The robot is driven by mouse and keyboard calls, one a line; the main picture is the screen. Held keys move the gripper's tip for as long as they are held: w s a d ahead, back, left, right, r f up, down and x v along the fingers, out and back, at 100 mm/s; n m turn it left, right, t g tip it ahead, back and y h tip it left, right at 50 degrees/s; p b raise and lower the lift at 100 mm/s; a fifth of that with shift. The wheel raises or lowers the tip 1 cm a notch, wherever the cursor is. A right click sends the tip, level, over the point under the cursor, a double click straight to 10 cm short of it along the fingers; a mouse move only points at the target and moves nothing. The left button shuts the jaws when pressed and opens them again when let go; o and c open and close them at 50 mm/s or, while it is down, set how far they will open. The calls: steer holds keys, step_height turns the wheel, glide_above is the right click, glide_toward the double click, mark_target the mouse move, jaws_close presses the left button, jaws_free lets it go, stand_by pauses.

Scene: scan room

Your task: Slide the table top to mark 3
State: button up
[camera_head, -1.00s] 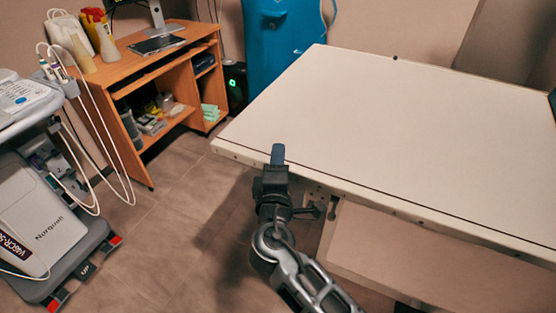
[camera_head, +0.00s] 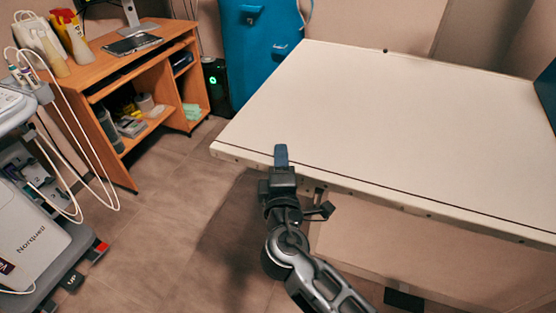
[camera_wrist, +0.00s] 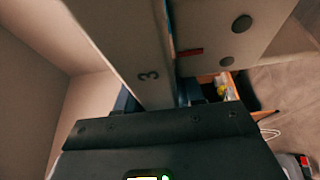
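The table top (camera_head: 400,130) is a wide pale slab filling the right of the head view. My gripper (camera_head: 281,160) is at its near edge, left of the middle, with one dark finger over the top surface; the other finger is hidden beneath. In the wrist view my gripper (camera_wrist: 158,98) has a finger on each side of the pale edge strip of the table top (camera_wrist: 135,45), and appears shut on it. A small red mark (camera_wrist: 190,52) sits on the neighbouring panel, to the right of and higher than the 3.
A wooden desk (camera_head: 115,75) with shelves stands at the back left. A wheeled device cart (camera_head: 35,235) stands at the left. A blue cabinet (camera_head: 250,50) is behind the table. Floor (camera_head: 170,235) is clear between cart and table.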

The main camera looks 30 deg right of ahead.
steer(key=o, duration=0.3)
steer(key=shift+a, duration=0.1)
steer(key=shift+o, duration=0.2)
steer(key=b+v, duration=0.1)
steer(key=v, duration=0.7)
steer(key=shift+f, duration=0.1)
steer(key=s+f+m+g+y, duration=0.1)
steer(key=s+f+y, duration=0.3)
steer(key=s, duration=0.4)
steer(key=s+f+m+g+y, duration=0.1)
steer(key=s+f+y, duration=0.3)
steer(key=s, duration=0.5)
steer(key=s+r+m+t+y, duration=0.1)
steer(key=s+r+m, duration=0.8)
steer(key=s+r, duration=0.3)
steer(key=s, duration=0.3)
steer(key=shift+r+m+t+y, duration=0.2)
steer(key=shift+m+t+y, duration=0.1)
steer(key=shift+t, duration=0.1)
